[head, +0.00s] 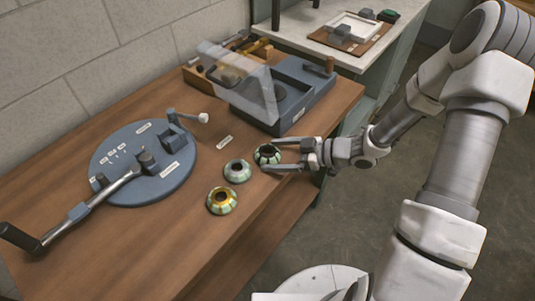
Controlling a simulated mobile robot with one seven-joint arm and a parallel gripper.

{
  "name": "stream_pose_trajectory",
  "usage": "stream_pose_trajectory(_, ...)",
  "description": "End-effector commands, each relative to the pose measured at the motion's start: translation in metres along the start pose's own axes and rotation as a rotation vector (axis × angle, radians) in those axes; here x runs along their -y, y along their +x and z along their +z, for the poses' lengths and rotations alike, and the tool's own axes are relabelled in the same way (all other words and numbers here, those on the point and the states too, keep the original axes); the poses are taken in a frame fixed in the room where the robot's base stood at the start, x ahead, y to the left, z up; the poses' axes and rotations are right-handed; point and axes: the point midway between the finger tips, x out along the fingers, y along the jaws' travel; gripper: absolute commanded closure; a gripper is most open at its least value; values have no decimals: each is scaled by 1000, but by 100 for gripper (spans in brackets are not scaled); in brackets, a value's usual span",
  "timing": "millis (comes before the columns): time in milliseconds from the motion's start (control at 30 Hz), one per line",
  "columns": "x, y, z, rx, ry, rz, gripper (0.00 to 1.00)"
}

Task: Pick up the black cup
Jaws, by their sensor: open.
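Three small round cups with pale green patterned sides stand in a row on the wooden table. The black cup (267,154), with a dark rim and dark opening, is the farthest of them. My gripper (272,155) comes in from the right, low over the table edge. Its two fingers are spread, with one tip by the far side of the black cup and one by its near side. Whether the fingers touch the cup I cannot tell. The silver-rimmed cup (237,171) and the gold-rimmed cup (221,201) are nearer and to the left.
A round blue fixture (115,185) with a long lever lies on the left of the table. A blue block fixture (300,85) with a clear panel (240,80) stands at the back, beside a wooden box (205,85). Bare wood (150,245) lies in front.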

Motion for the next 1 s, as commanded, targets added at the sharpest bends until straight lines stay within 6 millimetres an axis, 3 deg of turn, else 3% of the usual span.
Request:
stream_pose_trajectory(167,0,0,0,0,0,1,0)
stream_pose_trajectory(200,0,0,0,0,0,1,4)
stream_pose_trajectory(600,0,0,0,0,0,1,74)
stream_pose_trajectory(1000,0,-3,-8,0,-3,1,74)
